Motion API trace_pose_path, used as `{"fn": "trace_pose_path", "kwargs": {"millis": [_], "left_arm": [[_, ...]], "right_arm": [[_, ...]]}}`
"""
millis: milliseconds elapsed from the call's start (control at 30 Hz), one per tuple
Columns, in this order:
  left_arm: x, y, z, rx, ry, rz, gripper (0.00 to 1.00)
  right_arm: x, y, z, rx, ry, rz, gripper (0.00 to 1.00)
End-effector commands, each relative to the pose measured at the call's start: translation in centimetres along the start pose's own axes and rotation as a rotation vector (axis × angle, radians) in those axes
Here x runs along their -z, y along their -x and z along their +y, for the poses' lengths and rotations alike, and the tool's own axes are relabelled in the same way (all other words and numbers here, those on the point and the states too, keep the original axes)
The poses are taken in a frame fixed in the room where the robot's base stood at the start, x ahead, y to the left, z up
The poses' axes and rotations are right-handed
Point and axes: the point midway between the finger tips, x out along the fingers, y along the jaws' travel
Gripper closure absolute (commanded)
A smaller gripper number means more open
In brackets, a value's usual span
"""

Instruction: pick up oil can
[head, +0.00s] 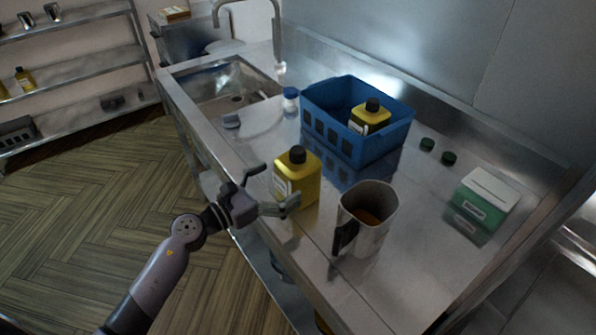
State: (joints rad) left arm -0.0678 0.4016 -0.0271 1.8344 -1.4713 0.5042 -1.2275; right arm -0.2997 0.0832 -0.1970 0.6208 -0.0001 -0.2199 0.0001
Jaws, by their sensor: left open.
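A yellow oil can (305,179) with a black cap stands upright on the steel counter near its front edge. A second yellow can (369,117) with a black cap sits in the blue basket (328,133). My left gripper (277,188) is open at the left of the front oil can. One finger is at the can's lower front and the other is off to its upper left. I cannot tell whether a finger touches the can. My right gripper is not in view.
A metal jug (375,232) with a black handle and brown contents stands just right of the front can. A green and white box (486,196) and two dark green caps (448,158) lie further right. The sink (224,88) is at the back left.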

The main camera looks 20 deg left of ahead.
Motion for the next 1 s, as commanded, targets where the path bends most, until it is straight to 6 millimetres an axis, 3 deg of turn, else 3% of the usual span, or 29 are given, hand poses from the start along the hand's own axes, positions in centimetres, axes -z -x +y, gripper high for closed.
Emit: {"fn": "trace_pose_path", "kwargs": {"millis": [167, 500, 767, 1000], "left_arm": [[-0.2, -1.1, 0.0, 0.000, 0.002, -0.001, 0.00], [-0.3, -5.6, 0.2, 0.000, 0.003, -0.001, 0.00], [-0.1, -5.8, 0.1, 0.000, 0.002, 0.001, 0.00], [-0.1, -5.8, 0.1, 0.000, 0.002, 0.001, 0.15]], "right_arm": [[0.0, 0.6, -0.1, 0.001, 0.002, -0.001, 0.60], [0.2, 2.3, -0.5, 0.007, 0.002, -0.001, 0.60], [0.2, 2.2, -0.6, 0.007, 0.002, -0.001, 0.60], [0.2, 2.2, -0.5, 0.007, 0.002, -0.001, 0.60]]}}
